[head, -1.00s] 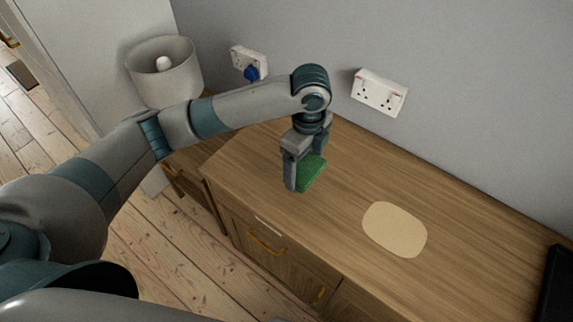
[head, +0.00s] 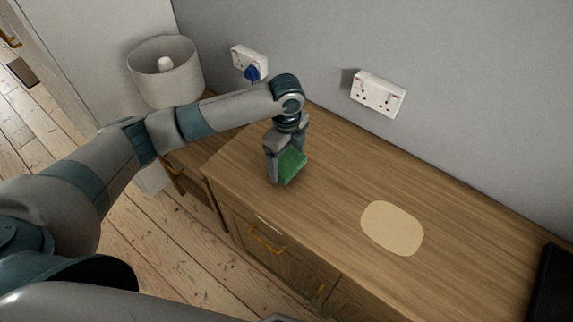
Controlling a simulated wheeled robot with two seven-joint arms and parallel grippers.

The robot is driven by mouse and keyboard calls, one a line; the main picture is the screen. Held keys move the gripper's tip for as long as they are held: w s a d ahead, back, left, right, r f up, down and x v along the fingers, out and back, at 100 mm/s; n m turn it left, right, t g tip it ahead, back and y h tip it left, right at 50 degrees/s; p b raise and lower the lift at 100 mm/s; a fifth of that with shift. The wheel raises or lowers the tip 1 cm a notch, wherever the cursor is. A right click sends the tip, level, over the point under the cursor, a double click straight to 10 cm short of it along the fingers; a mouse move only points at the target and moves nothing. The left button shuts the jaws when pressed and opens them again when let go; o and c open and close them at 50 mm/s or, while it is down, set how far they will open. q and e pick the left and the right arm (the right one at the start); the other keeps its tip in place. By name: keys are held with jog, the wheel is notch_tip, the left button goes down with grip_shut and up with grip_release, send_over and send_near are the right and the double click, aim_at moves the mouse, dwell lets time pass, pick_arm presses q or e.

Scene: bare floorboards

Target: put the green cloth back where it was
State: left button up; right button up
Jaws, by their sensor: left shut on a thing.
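The green cloth (head: 292,167) is a small folded piece near the left end of the wooden cabinet top (head: 330,185). My left gripper (head: 278,170) is shut on the green cloth, pointing down. The cloth is at or just above the wood; I cannot tell whether it touches. Part of the cloth is hidden behind the near finger. My right gripper is not in view.
A pale rounded patch (head: 392,228) lies flat on the cabinet top, right of the cloth. A lamp (head: 165,72) stands at the back left. Wall sockets (head: 378,94) are behind. A black object (head: 553,290) sits at the right edge. The wood between is clear.

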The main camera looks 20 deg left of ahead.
aim_at(287, 162)
pick_arm(q)
notch_tip(287, 162, down, 2)
jog(key=shift+p, duration=0.35)
jog(key=shift+f, duration=0.4)
jog(key=shift+f, duration=0.15)
jog(key=o, duration=1)
notch_tip(287, 162, up, 11)
jog(key=b, duration=0.3)
jog(key=shift+r, duration=0.65)
jog(key=shift+s, duration=0.1)
